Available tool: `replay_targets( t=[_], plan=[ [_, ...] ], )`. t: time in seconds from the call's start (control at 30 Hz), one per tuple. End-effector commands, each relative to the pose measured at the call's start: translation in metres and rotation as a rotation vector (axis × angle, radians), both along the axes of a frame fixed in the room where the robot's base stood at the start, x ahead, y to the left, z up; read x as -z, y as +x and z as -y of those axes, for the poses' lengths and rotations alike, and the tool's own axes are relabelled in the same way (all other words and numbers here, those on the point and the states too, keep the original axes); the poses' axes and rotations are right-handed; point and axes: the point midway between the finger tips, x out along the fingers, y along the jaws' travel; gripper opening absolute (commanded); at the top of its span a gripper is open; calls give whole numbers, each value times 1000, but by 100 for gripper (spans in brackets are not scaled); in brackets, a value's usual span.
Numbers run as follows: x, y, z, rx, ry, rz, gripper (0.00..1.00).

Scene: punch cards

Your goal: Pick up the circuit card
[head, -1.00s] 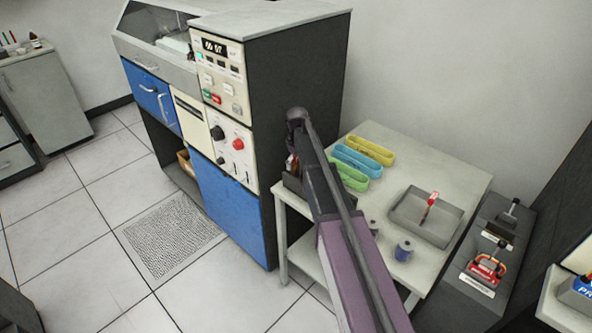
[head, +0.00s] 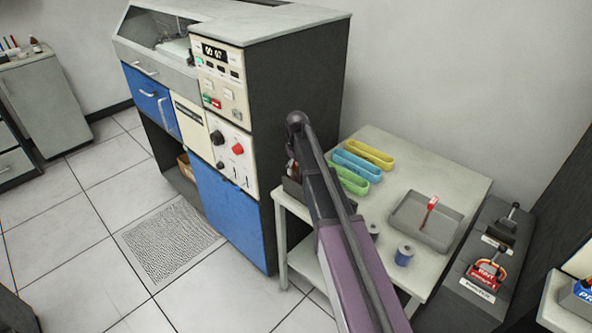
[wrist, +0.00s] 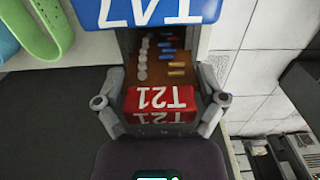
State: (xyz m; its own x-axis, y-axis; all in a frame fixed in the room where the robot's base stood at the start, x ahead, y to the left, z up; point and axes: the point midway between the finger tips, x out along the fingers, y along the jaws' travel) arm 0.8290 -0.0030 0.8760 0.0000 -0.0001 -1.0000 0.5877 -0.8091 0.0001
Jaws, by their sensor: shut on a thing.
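The circuit card (wrist: 165,62) shows in the wrist view as a brown board with rows of small white, blue and gold parts. Its near end has a red label marked T21 (wrist: 160,98). My gripper (wrist: 160,88) is shut on this red end, one finger on each side. A second card with a blue label (wrist: 150,10) is at the top edge of the wrist view, just beyond the board. In the head view my arm hides most of the gripper and the held card, beside the left edge of the table.
The table (head: 455,180) holds yellow (head: 370,153), blue (head: 357,165) and green (head: 350,180) trays, a grey tray (head: 455,228) with a red-ended item, and a small spool (head: 404,254). A tall machine (head: 305,120) stands close on the left. The floor in front is clear.

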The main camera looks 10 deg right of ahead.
Motion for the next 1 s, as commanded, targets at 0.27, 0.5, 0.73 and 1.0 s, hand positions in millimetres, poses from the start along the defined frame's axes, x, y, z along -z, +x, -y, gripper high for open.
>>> replay_targets(
  t=[0.27, 0.5, 0.73, 1.0],
  plan=[
    [-11, 0, 0, 0, 0, 0, 43],
    [-30, 0, 0, 0, 0, 0, 43],
    [-55, 0, 0, 0, 0, 0, 43],
    [-81, 0, -1, -1, 0, 0, 43]
  ],
)
